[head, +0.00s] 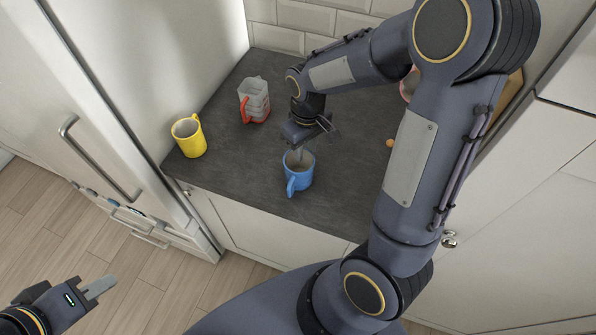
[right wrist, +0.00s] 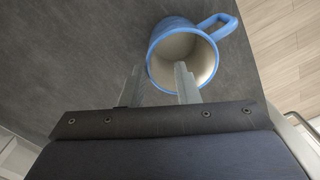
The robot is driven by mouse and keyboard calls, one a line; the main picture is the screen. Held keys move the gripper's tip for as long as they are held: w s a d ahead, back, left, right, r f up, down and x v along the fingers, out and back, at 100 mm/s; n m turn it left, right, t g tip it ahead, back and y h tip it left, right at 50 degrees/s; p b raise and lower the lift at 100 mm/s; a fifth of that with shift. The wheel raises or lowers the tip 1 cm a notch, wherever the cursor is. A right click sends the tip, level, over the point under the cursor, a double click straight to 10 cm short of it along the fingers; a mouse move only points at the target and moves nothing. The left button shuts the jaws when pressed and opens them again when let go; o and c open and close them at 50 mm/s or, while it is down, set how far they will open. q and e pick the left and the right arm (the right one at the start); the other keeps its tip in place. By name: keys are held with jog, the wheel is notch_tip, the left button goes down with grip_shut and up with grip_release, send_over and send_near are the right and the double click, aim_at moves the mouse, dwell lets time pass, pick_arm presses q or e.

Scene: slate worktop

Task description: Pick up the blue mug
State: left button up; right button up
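The blue mug (head: 303,181) stands upright on the slate worktop near its front edge in the head view, its handle towards the front. It also shows in the right wrist view (right wrist: 182,48), with a pale inside and its handle at upper right. My right gripper (head: 300,154) reaches down at the mug's rim. In the right wrist view its fingers (right wrist: 157,66) are apart, one over the mug's opening and one outside the wall; I cannot tell whether they touch it. My left gripper (head: 98,287) is at lower left over the floor, away from the worktop, its finger gap unclear.
A yellow mug (head: 188,139) stands at the worktop's left front corner. A clear measuring jug (head: 257,99) with red stands further back. A small orange thing (head: 390,143) and a partly hidden pinkish thing (head: 409,85) are to the right. A fridge (head: 95,120) bounds the left.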

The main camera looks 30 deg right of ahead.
aim_at(309, 163)
jog(key=f+b, duration=0.1)
jog(key=f, duration=0.1)
jog(key=f+b, duration=0.3)
jog(key=f, duration=0.1)
jog(key=shift+s+d+f, duration=0.1)
jog(key=shift+s+d, duration=0.3)
grip_shut()
